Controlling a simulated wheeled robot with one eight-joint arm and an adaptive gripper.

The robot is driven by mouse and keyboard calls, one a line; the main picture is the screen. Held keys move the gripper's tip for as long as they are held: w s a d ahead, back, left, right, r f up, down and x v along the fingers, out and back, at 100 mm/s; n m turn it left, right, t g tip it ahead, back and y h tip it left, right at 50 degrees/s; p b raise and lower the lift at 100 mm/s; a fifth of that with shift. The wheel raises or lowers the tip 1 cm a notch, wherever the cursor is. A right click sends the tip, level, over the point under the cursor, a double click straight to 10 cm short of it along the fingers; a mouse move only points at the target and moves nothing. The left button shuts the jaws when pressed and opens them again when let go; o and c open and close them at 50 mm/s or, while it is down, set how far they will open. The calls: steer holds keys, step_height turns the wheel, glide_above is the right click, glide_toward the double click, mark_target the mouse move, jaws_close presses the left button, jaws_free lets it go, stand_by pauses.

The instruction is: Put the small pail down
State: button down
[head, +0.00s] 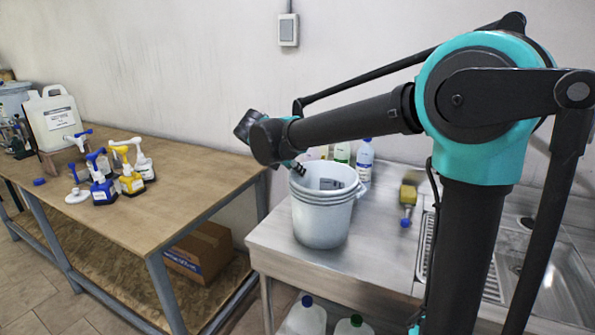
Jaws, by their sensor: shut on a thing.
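A white pail (322,222) is over the left part of the steel counter (385,258), upright, with ridges below its rim. A grey-and-white shape shows inside its mouth. Its base appears at the counter surface, but I cannot tell for sure that it touches. My gripper (299,169) is at the pail's back left rim, reaching down from the end of my arm. It is shut on the pail's rim, though the fingertips are small and partly hidden.
Bottles (364,160) stand behind the pail against the wall. A yellow brush (408,200) lies to its right, near the sink (552,275). A wooden bench (150,215) at left holds spray bottles (100,178) and a jug (53,118). A gap separates bench and counter.

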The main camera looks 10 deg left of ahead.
steer(key=c, duration=1.5)
jaws_free()
steer(key=shift+c, duration=0.2)
steer(key=shift+r, duration=0.1)
steer(key=v, duration=1.2)
